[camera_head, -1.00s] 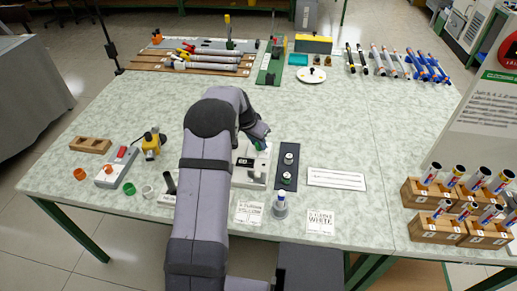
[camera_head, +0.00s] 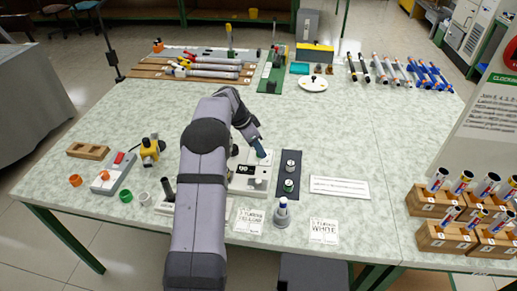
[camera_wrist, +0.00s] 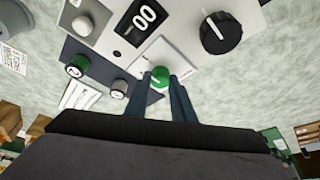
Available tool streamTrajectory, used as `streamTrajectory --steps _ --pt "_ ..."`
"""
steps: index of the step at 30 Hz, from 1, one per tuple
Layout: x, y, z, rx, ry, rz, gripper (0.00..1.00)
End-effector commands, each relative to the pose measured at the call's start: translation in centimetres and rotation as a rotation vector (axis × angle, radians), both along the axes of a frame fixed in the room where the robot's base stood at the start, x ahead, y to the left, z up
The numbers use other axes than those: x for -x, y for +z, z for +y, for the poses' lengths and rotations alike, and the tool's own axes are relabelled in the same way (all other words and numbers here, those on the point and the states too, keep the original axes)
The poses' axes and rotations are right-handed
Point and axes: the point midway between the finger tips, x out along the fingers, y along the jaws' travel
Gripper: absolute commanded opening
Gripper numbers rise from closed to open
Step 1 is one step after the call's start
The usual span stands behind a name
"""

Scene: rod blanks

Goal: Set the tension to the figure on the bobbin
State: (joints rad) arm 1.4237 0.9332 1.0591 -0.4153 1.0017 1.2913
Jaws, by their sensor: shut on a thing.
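A white tension unit (camera_head: 240,184) stands in front of my arm. My gripper (camera_wrist: 161,80) is shut on a small green round knob (camera_wrist: 158,73) with a pale line, at the unit's edge. Two bobbins stand on a dark mat (camera_head: 290,175) to the right: one green-topped (camera_wrist: 77,66), one grey-topped (camera_wrist: 119,89). Their figures are too small to read.
A white strip (camera_head: 340,187) lies to the right. Wooden racks (camera_head: 447,236) with tubes are front right. The table's middle right is clear.

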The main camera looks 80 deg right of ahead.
Motion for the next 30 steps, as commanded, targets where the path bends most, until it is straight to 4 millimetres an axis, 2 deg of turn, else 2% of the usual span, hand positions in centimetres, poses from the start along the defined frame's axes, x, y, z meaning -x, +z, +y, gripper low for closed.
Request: streamTrajectory --steps 6,7,9,20,23,30 --pt "0.0 0.1 0.0 0.001 0.001 -0.001 0.00" --pt "0.0 0.1 -0.1 0.002 0.001 -0.002 0.27" --pt "0.0 0.1 0.0 0.002 0.001 -0.002 0.41" --pt "-0.1 0.3 0.0 0.001 0.002 -0.001 0.41" --pt "-0.3 0.9 0.1 0.002 0.002 0.000 0.41" --pt "-1.4 3.8 0.8 0.004 0.004 -0.001 0.41"
